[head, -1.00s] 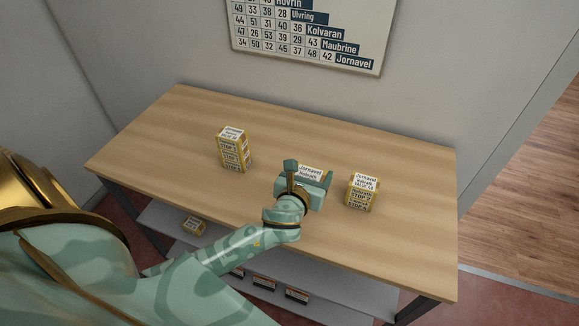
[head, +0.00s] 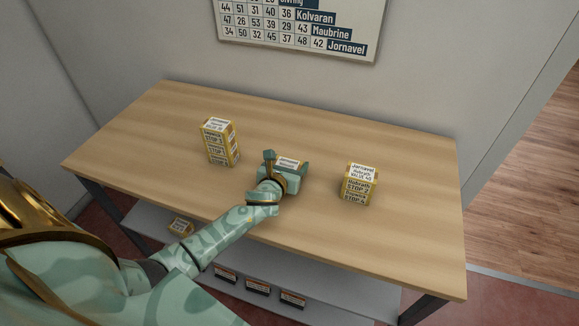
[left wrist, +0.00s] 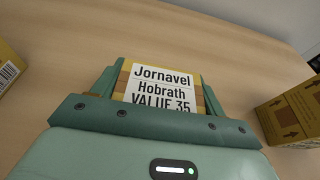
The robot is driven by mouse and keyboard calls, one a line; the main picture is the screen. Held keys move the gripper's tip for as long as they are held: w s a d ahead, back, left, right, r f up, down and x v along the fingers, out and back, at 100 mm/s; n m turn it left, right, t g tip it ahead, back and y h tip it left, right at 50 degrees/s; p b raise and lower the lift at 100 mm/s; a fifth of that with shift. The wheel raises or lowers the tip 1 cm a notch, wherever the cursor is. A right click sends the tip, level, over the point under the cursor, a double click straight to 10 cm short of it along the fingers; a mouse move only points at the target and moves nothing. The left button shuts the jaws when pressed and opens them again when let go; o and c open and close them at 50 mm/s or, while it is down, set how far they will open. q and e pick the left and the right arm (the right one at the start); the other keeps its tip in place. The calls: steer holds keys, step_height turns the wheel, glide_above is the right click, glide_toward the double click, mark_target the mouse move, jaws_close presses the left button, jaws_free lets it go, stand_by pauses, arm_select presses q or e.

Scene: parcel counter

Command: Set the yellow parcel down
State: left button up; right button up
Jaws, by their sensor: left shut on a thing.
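My left gripper (head: 286,165) is shut on a yellow parcel (head: 289,162) with a white label on top. In the left wrist view the same parcel (left wrist: 160,85) sits between the two fingers, and its label reads Jornavel, Hobrath, VALUE 35. The gripper and parcel are over the middle of the wooden counter (head: 330,235). The gripper hides the parcel's lower part, so I cannot tell whether it touches the counter top. My right gripper is not in view.
A tall yellow parcel (head: 220,143) stands to the left and another yellow parcel (head: 358,185) to the right. A shelf (head: 345,300) below holds small boxes (head: 257,287) and a yellow parcel (head: 181,226). A number chart (head: 300,28) hangs on the wall. The counter's right end is clear.

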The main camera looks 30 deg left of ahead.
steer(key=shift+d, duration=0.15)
arm_select(q)
steer(key=o, duration=1)
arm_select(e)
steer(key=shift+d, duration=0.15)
arm_select(q)
steer(key=shift+o, duration=0.2)
steer(key=shift+s+r, duration=0.2)
steer(key=p+v, duration=0.3)
steer(key=v, duration=0.8)
steer(key=shift+s, duration=0.1)
steer(key=shift+s+d, duration=0.15)
steer(key=shift+s, duration=0.1)
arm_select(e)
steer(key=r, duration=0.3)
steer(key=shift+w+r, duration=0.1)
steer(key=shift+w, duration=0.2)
